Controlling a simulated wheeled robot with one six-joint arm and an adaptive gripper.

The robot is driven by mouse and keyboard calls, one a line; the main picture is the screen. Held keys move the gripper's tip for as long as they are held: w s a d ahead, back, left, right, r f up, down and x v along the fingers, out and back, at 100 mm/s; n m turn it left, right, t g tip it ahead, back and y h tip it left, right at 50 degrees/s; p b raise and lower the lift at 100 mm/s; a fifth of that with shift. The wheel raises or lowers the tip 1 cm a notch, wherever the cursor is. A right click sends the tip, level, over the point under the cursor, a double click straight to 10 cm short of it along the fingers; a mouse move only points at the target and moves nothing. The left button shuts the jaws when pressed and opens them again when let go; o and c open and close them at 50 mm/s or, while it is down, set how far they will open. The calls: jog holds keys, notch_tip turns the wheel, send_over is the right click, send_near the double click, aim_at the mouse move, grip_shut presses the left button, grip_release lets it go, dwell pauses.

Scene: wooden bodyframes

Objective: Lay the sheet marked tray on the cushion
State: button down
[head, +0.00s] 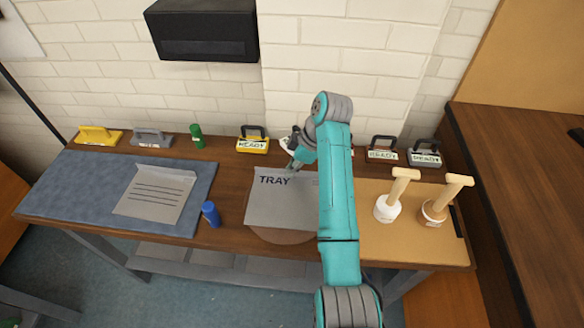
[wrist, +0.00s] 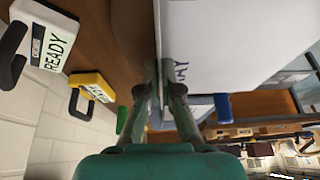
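The grey-white sheet marked TRAY (head: 275,207) is in front of me near the middle of the bench, and it fills the upper right of the wrist view (wrist: 230,40). My gripper (head: 293,163) is at its far edge. In the wrist view the fingertips (wrist: 165,72) are closed together on the sheet's edge. A round tan-brown pad (head: 282,237), perhaps the cushion, shows below the sheet's near edge; the sheet hides the rest. I cannot tell whether the sheet touches it.
A blue mat (head: 80,185) with a lined sheet (head: 157,195) lies left. A blue cylinder (head: 211,214) stands beside the TRAY sheet. A green cylinder (head: 197,136) and several handled blocks, one yellow (head: 252,146), line the back. Two wooden-handled tools (head: 390,207) stand on the tan board (head: 400,248) at right.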

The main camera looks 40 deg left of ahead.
jog(key=c, duration=0.7)
grip_release()
